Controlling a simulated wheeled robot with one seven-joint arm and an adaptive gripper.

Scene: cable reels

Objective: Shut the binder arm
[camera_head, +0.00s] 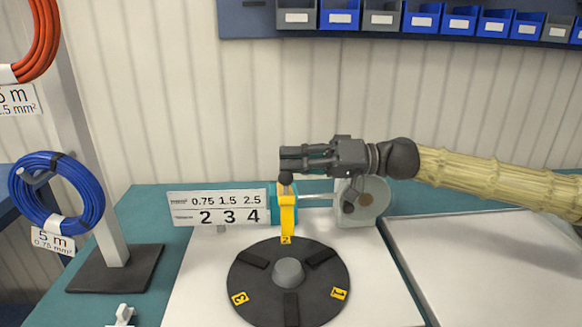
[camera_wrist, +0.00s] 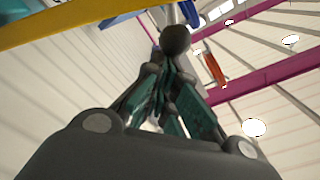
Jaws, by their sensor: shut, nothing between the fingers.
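The binder arm (camera_head: 288,214) is a yellow lever with a black ball knob (camera_head: 286,178) at its upper end. It stands roughly upright in front of a teal block (camera_head: 270,203), behind the black turntable. My gripper (camera_head: 284,159) points left, its fingers shut and empty, just above the knob in the head view. In the wrist view the shut fingertips (camera_wrist: 160,62) lie close to the dark knob (camera_wrist: 176,40). I cannot tell whether they touch it.
The black turntable (camera_head: 250,292) with yellow number tags is in front. A number sign (camera_head: 219,207) stands left of the lever, a grey disc unit (camera_head: 375,207) right. A blue cable coil (camera_head: 80,200) hangs far left. A pale board (camera_head: 480,265) lies clear at right.

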